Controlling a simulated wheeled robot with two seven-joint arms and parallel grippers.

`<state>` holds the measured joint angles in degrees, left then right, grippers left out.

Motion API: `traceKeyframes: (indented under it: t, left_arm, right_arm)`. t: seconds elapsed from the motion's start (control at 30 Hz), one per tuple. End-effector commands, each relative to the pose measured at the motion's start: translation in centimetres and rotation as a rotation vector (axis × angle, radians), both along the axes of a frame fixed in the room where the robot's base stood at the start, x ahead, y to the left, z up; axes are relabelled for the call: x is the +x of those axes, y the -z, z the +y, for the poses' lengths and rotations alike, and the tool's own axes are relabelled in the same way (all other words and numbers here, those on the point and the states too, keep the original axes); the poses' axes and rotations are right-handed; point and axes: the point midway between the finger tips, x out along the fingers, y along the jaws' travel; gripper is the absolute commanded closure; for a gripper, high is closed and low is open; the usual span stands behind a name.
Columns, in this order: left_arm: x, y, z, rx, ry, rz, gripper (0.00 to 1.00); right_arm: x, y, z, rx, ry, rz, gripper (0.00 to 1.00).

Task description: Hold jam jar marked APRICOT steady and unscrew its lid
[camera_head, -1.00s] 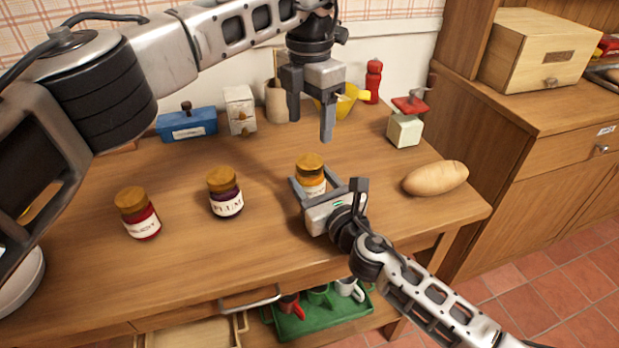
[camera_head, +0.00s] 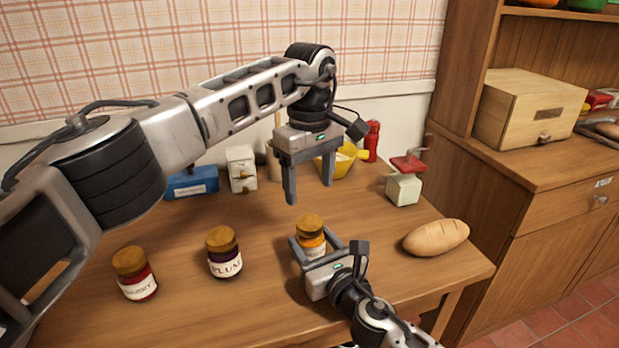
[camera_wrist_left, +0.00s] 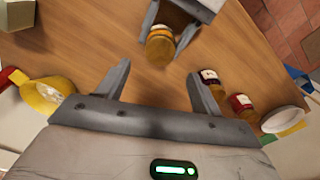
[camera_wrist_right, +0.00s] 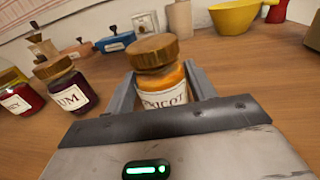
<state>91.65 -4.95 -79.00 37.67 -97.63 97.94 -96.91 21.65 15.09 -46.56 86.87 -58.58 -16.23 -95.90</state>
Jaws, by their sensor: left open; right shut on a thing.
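The apricot jar (camera_head: 311,238), orange with a brown lid, stands upright on the table. Its label, partly readable as "RICOT", shows in the right wrist view (camera_wrist_right: 163,98). My right gripper (camera_head: 314,241) is shut on the jar's body, low at its sides. The lid (camera_wrist_right: 153,52) sits on the jar above the fingers. My left gripper (camera_head: 309,194) is open and empty, fingers pointing down, above and a little behind the jar. In the left wrist view the jar (camera_wrist_left: 160,47) lies beyond the open fingers (camera_wrist_left: 160,85), apart from them.
The plum jar (camera_head: 224,254) and a red jar (camera_head: 135,275) stand to the left. A bread loaf (camera_head: 436,238) and a grinder with a red top (camera_head: 404,187) are at the right. A blue box (camera_head: 191,184), a yellow bowl (camera_head: 344,161) and a red mill (camera_head: 371,141) line the back.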

Motion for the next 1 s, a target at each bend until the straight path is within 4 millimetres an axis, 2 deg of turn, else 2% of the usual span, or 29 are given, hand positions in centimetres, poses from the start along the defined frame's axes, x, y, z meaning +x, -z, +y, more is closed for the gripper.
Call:
traceKeyframes:
  t: [0.5, 0.67, 0.9, 0.93, 1.0]
  left_arm:
    - [0.0, 7.0, 0.0, 0.000, 0.006, 0.003, 0.34]
    - [0.0, 7.7, 0.0, 0.001, 0.006, 0.001, 0.34]
    - [0.0, 7.8, 0.0, 0.001, 0.006, 0.001, 0.34]
    - [0.0, 7.8, 0.0, 0.001, 0.006, 0.001, 0.40]
    - [0.0, 7.8, 0.0, 0.001, 0.006, 0.001, 0.59]
  right_arm:
    - [0.0, 0.1, 0.0, 0.000, 0.000, 0.001, 1.00]
    - [0.0, 0.1, 0.0, -0.001, 0.000, 0.002, 1.00]
    - [0.0, 0.1, 0.0, -0.001, 0.000, 0.002, 1.00]
    - [0.0, 0.1, 0.0, -0.001, 0.000, 0.002, 1.00]
    - [0.0, 0.1, 0.0, -0.001, 0.000, 0.002, 1.00]
